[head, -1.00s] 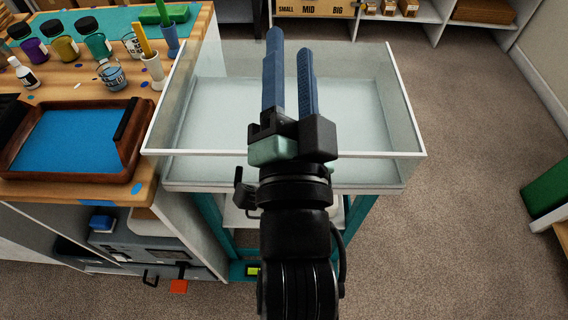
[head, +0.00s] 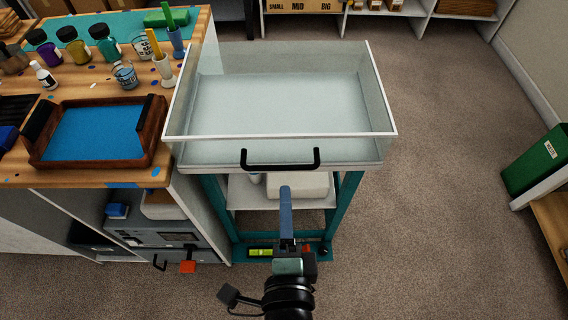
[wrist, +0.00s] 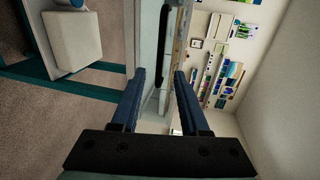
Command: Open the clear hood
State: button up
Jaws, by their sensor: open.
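The clear hood (head: 281,104) is a see-through box with white edges on top of a teal stand (head: 349,205). It appears closed over a pale base. A black bar handle (head: 280,166) runs along its front; it also shows in the wrist view (wrist: 161,52), beyond the fingertips. My gripper (head: 285,190) is in front of the stand, its blue fingers pointing toward the handle and just below it in the head view. In the wrist view my gripper (wrist: 159,74) has its two fingers apart with nothing between them. It appears clear of the handle.
A wooden workbench (head: 90,180) adjoins the stand on the left, with a blue-lined tray (head: 30,157), bottles and cups. A white block (head: 298,185) sits on the stand's lower shelf. A green box (head: 536,160) is at far right. Carpet is free to the right.

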aim_at(284, 166)
jog(key=x, duration=0.9)
jog(key=shift+w, duration=0.3)
grip_shut()
dwell(1.1)
